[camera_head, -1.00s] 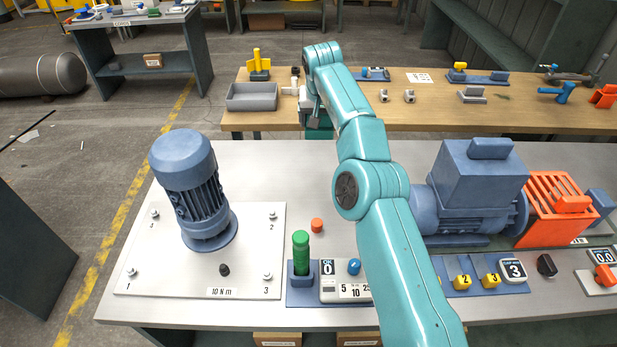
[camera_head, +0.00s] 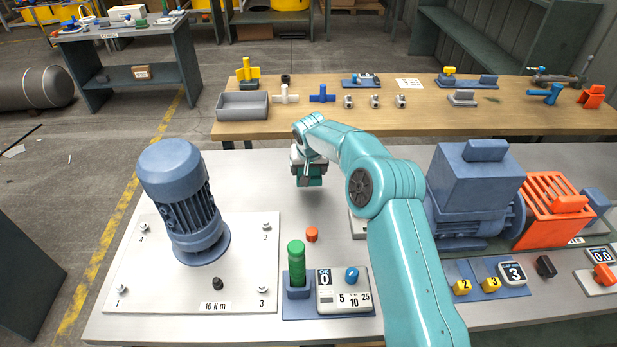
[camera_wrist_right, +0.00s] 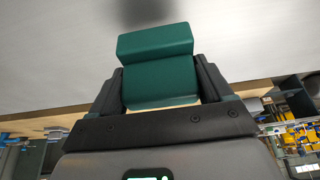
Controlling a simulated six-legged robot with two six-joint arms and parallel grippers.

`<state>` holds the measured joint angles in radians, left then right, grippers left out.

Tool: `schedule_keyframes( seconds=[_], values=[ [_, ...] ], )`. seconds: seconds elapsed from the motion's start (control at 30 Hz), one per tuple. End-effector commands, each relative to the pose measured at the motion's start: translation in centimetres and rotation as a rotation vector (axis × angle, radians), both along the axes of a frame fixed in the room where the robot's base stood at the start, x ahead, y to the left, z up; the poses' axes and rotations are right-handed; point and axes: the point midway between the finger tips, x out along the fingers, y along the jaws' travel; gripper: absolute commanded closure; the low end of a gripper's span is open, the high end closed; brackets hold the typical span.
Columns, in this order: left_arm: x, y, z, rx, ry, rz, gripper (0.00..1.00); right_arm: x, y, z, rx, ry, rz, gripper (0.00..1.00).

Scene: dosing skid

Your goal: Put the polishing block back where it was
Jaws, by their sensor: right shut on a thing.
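My right gripper (camera_head: 309,178) is shut on a dark green block, which I take to be the polishing block (camera_head: 311,183). The block hangs above the back part of the pale front table (camera_head: 255,172), apart from its top. In the right wrist view the stepped green block (camera_wrist_right: 158,68) sits between the two dark fingers (camera_wrist_right: 160,85), with a pale strip along its lower edge. My left gripper is not in view. My right arm hides part of the table and a small grey plate (camera_head: 357,226) beside it.
The blue motor (camera_head: 175,180) stands on a white plate (camera_head: 130,272) at left. An orange cap (camera_head: 312,234), a green-handled tool (camera_head: 296,262) and a dial box (camera_head: 338,302) are in front. A large blue motor (camera_head: 470,190) and orange guard (camera_head: 553,208) stand right. Behind is a wooden bench (camera_head: 420,118).

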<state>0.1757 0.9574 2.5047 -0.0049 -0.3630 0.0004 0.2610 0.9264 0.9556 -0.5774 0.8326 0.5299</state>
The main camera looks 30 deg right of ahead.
Motion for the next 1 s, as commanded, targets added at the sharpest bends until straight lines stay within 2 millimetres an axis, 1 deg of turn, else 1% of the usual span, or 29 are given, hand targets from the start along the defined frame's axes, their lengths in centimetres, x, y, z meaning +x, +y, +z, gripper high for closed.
schedule_keyframes(
  seconds=[0.1,0.23,0.5,0.67,0.7,0.73,0.77,1.0],
  values=[
    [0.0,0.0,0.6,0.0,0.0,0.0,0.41,0.0,0.1,-2.0,0.001,0.006,0.001,0.54],
    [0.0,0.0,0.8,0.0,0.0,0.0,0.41,0.1,0.0,-3.6,0.001,0.004,0.001,0.54],
    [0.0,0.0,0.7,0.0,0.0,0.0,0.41,0.2,0.0,-3.9,0.001,0.002,0.001,0.54],
    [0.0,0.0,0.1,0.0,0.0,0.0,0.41,0.2,0.0,-4.4,0.001,0.002,0.001,0.54],
    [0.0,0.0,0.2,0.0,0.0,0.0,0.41,0.1,0.1,-4.3,0.001,0.003,0.001,0.14],
    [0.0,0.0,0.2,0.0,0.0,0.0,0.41,0.1,0.1,-4.2,0.001,0.003,0.001,0.04],
    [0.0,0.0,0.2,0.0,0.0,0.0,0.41,0.1,0.1,-4.2,0.001,0.003,0.001,0.0],
    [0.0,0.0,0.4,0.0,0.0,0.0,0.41,0.2,0.1,-4.0,0.001,0.003,0.001,0.0]
  ],
)
